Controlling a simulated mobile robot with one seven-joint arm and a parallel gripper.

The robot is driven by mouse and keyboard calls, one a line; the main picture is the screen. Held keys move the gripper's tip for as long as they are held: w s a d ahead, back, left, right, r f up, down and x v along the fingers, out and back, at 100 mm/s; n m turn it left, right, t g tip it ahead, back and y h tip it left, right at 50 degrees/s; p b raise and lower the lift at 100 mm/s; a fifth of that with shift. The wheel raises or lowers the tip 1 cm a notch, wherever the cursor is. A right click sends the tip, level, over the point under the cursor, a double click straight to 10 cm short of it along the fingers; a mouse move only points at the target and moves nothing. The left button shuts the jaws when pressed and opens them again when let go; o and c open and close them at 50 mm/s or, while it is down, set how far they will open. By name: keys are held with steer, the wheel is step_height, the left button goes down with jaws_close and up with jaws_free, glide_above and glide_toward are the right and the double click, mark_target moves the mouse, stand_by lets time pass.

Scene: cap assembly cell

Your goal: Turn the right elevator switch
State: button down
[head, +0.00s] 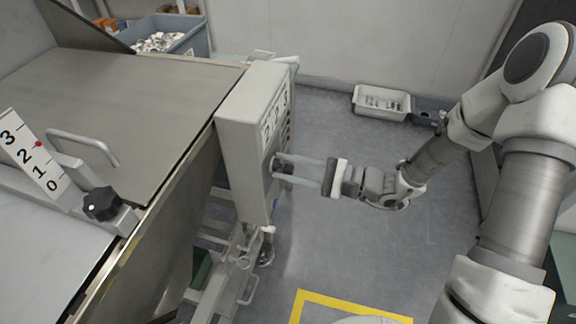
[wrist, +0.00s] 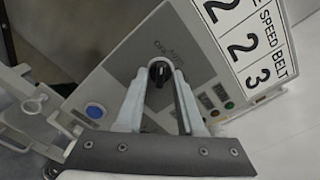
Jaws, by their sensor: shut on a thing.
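The switch is a black rotary knob (wrist: 158,74) on the face of a grey control box (head: 238,150), with small lettering beside it that I cannot read. In the wrist view the two pale fingers of my gripper (wrist: 160,80) stand on either side of the knob and are closed on it. In the head view my gripper (head: 279,168) reaches in from the right, its fingertips at the box's right-hand face. The fingers and the steep viewing angle hide most of the knob there.
A metal table (head: 130,95) lies left of the box. A black clamp knob (head: 102,203) sits on it. A white tray (head: 382,103) rests on open floor behind.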

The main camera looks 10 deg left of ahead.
steer(key=shift+r+m+p, duration=0.1)
steer(key=shift+m+p, duration=0.3)
steer(key=shift+p, duration=0.05)
steer(key=m+p, duration=0.2)
steer(key=p, duration=0.1)
steer(key=shift+r+m, duration=0.1)
steer(key=shift+m, duration=0.2)
steer(key=m+p, duration=0.5)
steer(key=shift+s+m, duration=0.1)
steer(key=shift+m, duration=0.2)
steer(key=m+p, duration=0.3)
steer(key=m, duration=0.1)
steer(key=shift+s+p, duration=0.1)
steer(key=shift+p, duration=0.25)
steer(key=shift+f+m+p, duration=0.2)
steer(key=shift+m+p, duration=1.1)
steer(key=shift+m, duration=1.2)
steer(key=c, duration=0.5)
jaws_free()
steer(key=shift+c, duration=0.2)
